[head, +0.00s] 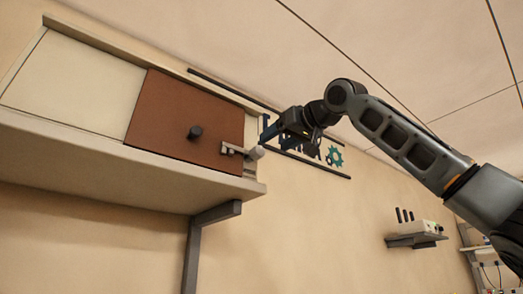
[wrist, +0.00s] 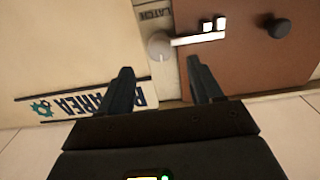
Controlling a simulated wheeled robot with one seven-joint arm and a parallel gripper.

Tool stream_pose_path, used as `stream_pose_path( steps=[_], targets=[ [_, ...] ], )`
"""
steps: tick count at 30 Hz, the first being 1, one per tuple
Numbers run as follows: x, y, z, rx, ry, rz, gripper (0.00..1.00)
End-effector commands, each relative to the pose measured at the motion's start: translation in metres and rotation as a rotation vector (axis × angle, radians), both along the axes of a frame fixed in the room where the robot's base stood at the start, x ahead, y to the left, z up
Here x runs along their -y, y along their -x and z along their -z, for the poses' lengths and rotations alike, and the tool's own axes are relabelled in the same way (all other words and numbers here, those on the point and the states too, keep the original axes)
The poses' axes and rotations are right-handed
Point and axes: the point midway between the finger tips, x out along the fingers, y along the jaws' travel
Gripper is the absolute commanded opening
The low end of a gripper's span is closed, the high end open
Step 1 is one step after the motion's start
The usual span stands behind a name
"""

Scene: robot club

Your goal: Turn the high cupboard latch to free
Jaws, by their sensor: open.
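The high cupboard (head: 70,83) hangs on the wall with a brown door (head: 172,115) at its right. The latch (head: 240,151) is a pale bar with a round grey hub at the cupboard's right edge. In the wrist view the latch bar (wrist: 195,40) runs from the hub (wrist: 159,46) across the brown door, its end at two small white catch pieces (wrist: 214,25). My gripper (head: 268,132) is open and empty, just right of the latch in the head view. In the wrist view its fingers (wrist: 160,78) are spread, with the hub beyond the gap, apart from them.
A black round knob (head: 195,132) sticks out of the brown door; it also shows in the wrist view (wrist: 278,28). A dark bracket (head: 213,213) supports the cupboard shelf. A wall sign (head: 335,156) is behind my gripper. A small shelf (head: 416,240) holds a device at right.

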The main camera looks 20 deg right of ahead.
Motion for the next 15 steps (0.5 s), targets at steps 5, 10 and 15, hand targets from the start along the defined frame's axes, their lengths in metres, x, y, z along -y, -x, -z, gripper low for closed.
stream_pose_path(
  steps=[5,10,15],
  targets=[
    [-0.008,-0.025,-0.003,-0.002,-0.002,-0.001,0.65],
    [-0.016,-0.049,-0.003,-0.002,-0.003,0.0,0.65],
    [-0.021,-0.064,-0.001,-0.001,-0.002,-0.001,0.65]
  ],
)
